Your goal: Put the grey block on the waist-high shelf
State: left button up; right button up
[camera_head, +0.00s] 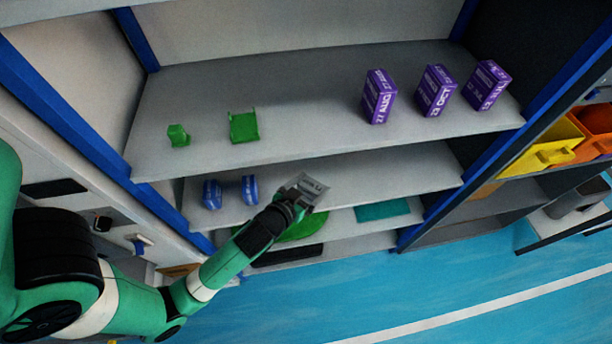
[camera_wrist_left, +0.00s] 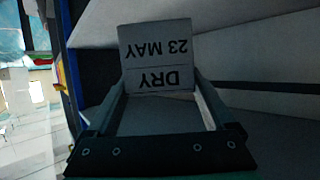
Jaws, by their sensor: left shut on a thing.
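The grey block (camera_head: 311,185) is in my left gripper (camera_head: 298,193), in front of the shelving. In the left wrist view the block (camera_wrist_left: 157,55) shows a face printed "DRY 23 MAY", upside down, between the two fingers. The left gripper is shut on it. The shelving has an upper shelf (camera_head: 300,100), a middle shelf (camera_head: 390,175) and a lower shelf (camera_head: 365,240). In the head view the block overlaps the middle shelf; I cannot tell whether it touches it. My right gripper is not in view.
Purple boxes (camera_head: 379,96) and green holders (camera_head: 243,127) stand on the upper shelf. Two blue items (camera_head: 249,190) stand on the middle shelf, left of the block. The middle shelf is bare right of the block.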

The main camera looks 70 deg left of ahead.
pick_arm(q)
jog(key=w+a, duration=0.2)
jog(key=a, duration=0.6)
notch_tip(320, 180, down, 7)
jog(key=b, duration=0.2)
jog(key=shift+r+b, duration=0.1)
jog(key=shift+b, duration=0.25)
jog(key=shift+a+f, duration=0.2)
jog(key=shift+r, duration=0.1)
